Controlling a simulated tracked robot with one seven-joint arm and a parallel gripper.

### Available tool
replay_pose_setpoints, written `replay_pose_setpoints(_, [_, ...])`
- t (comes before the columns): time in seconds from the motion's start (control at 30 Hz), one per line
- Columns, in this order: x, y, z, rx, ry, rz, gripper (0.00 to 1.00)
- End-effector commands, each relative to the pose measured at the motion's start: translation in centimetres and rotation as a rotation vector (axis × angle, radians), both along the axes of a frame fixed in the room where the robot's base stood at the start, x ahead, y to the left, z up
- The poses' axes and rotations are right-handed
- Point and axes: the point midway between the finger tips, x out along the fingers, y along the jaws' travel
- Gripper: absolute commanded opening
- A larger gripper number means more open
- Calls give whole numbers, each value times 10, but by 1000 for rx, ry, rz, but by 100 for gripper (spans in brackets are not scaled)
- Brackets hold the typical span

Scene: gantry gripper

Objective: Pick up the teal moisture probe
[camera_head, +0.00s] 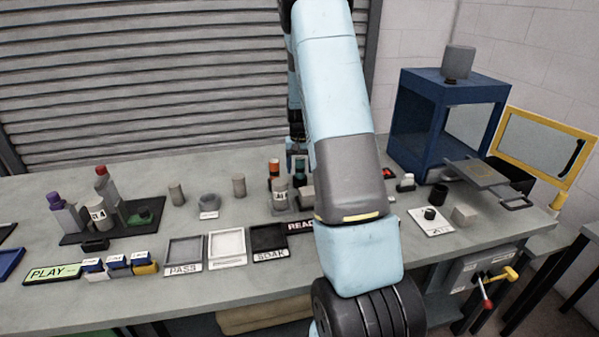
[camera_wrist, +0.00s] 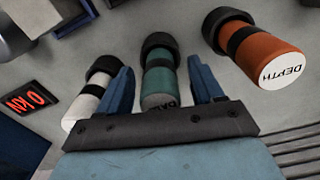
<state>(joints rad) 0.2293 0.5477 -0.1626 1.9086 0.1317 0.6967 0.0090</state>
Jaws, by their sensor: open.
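The teal moisture probe (camera_wrist: 160,75) stands in the middle of the wrist view, with a black band, a dark collar and a pale labelled end. My gripper (camera_wrist: 160,84) is open, its two blue fingers on either side of the probe; I cannot tell whether they touch it. The near end of the probe is partly hidden by my gripper's dark palm plate. In the head view the teal probe (camera_head: 300,172) is a small shape below my gripper, partly hidden by my arm.
An orange probe marked DEPTH (camera_wrist: 264,58) stands close on the right, and a white probe (camera_wrist: 88,101) close on the left, near the left finger. A red-lit display (camera_wrist: 38,101) lies further left. A blue open-fronted cabinet (camera_head: 405,125) stands at the bench's right.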

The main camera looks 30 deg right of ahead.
Motion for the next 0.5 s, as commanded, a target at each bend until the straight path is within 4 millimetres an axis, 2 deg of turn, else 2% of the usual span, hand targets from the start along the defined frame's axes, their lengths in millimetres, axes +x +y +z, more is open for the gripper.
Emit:
replay_pose_setpoints(0.1, [0,0,-11,0,0,0,66])
replay_pose_setpoints(0.33, [0,0,-12,0,-1,1,65])
replay_pose_setpoints(0.5, [0,0,-12,0,-1,1,49])
